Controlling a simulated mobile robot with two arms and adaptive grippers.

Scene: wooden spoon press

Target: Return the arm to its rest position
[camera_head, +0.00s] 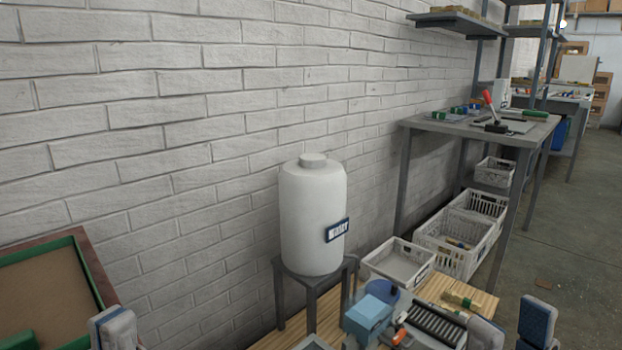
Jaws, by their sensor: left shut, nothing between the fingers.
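My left gripper (113,328) shows at the bottom left edge, its grey fingertips together with nothing between them. It is beside the green-rimmed board and apart from the table things. My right gripper (511,326) is at the bottom right, its two grey-blue fingertips spread apart with a gap between them. No object shows in that gap. The left fingertip of this gripper is in front of the right end of a dark ribbed device (436,325) on the wooden table (484,300). Both arms are otherwise below the frame.
A light blue box (369,314) is beside the ribbed device. A white tank (312,222) stands on a grey stand against the brick wall. White crates (455,250) sit under a grey workbench (480,131). A green-rimmed brown board (50,295) is at left. Floor at right is mostly clear.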

